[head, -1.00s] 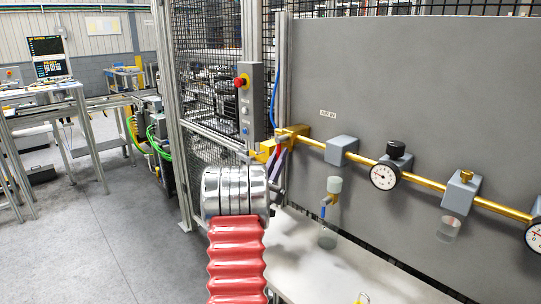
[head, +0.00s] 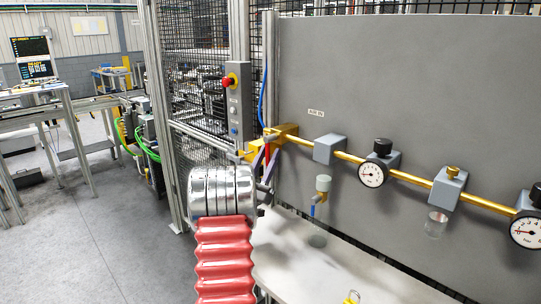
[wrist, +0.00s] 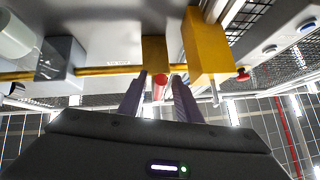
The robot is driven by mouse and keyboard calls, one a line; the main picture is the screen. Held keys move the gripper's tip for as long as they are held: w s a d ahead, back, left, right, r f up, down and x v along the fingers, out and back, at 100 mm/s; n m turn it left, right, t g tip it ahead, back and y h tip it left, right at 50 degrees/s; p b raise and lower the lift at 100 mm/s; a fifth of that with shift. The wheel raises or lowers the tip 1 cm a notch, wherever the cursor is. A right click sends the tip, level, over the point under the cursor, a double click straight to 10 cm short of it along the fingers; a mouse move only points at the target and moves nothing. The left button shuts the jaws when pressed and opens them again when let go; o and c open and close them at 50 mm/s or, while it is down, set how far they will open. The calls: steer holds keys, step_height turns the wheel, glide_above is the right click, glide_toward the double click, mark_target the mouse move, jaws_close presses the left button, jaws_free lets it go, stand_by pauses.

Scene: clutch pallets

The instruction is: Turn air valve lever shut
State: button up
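The air valve is a yellow brass body (head: 287,131) at the left end of the brass pipe, by the "AIR IN" label. Its red lever (head: 267,154) hangs down below the body. In the wrist view the red lever (wrist: 160,86) shows end-on under a yellow block (wrist: 154,50). My gripper (head: 269,151) is just below the valve, its two purple fingers on either side of the lever. In the wrist view the fingers (wrist: 159,76) stand apart with narrow gaps beside the lever, so it does not look clamped. My silver wrist hides part of the area below.
The pipe carries a grey block (head: 328,149), gauges (head: 372,174) and a regulator (head: 447,187) to the right, close to the grey panel (head: 400,80). A red-button control box (head: 238,103) stands just left. A pale bench (head: 300,262) lies below.

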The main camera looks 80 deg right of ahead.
steer(key=shift+w+a, duration=0.1)
steer(key=v, duration=0.7)
steer(key=shift+f, duration=0.25)
steer(key=shift+a, duration=0.1)
stand_by(0.4)
